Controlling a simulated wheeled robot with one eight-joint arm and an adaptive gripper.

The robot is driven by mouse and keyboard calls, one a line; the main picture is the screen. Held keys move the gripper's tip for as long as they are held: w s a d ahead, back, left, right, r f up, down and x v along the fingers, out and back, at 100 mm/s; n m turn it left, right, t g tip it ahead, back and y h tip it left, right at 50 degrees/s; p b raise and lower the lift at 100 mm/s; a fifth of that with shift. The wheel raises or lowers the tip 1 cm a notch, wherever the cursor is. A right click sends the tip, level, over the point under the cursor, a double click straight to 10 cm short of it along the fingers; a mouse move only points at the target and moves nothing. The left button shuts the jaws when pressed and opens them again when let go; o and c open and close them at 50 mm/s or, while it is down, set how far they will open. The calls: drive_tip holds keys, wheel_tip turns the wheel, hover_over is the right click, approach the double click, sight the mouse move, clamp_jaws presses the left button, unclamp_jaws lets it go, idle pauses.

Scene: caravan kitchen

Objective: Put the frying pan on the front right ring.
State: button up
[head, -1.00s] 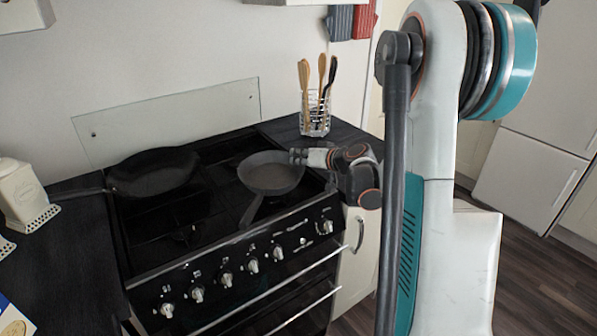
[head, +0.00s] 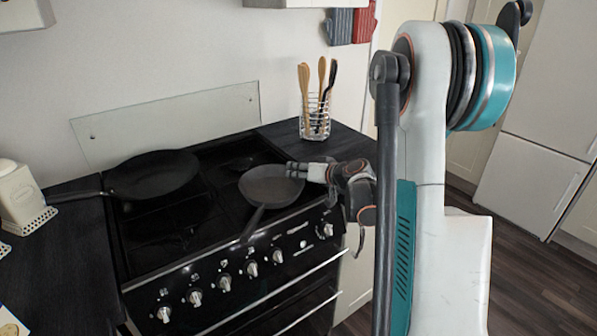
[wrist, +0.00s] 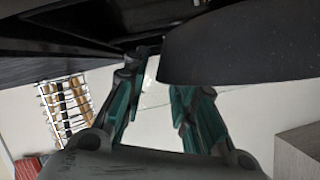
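The grey frying pan (head: 271,186) is over the right side of the black hob (head: 150,235), its handle pointing toward the front left. My gripper (head: 303,171) is at the pan's right rim. In the wrist view, the dark pan (wrist: 245,42) fills the upper right, and my gripper's fingers (wrist: 160,72) close around its edge, with the right fingertip hidden behind it. The front right ring is hidden by the pan. I cannot tell whether the pan's base touches the hob.
A larger black pan (head: 155,175) sits at the hob's back left, handle to the left. A utensil holder (head: 315,115) stands on the counter behind my gripper. Knobs (head: 251,270) line the cooker front. A white canister (head: 18,190) stands at left.

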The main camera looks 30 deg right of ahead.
drive_tip(key=shift+p+v, duration=2.15)
drive_tip(key=shift+v, duration=3.9)
